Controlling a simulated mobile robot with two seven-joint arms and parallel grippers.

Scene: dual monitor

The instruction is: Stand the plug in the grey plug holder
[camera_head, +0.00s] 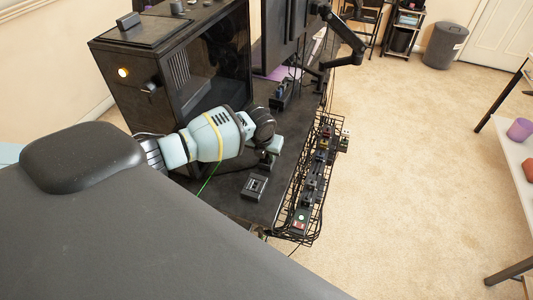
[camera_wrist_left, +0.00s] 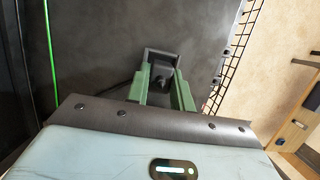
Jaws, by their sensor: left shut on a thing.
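My left gripper (camera_head: 267,160) reaches over the dark desk from the left in the head view. In the left wrist view its green fingers (camera_wrist_left: 163,88) are shut on a small dark plug (camera_wrist_left: 163,75), mostly hidden between them. A dark cord runs off to the left of it. A grey squared edge shows just beyond the fingertips; I cannot tell what it belongs to. A small grey block with dark slots, which looks like the plug holder (camera_head: 254,187), sits on the desk just nearer the camera than my left gripper, apart from it. My right gripper is not in view.
A black computer case (camera_head: 178,65) stands behind my left arm. A black wire basket (camera_head: 303,222) with several plugs and adapters runs along the desk's right edge. A monitor (camera_head: 287,35) on an arm stands at the back. A thin green cable (camera_head: 208,180) hangs near my forearm.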

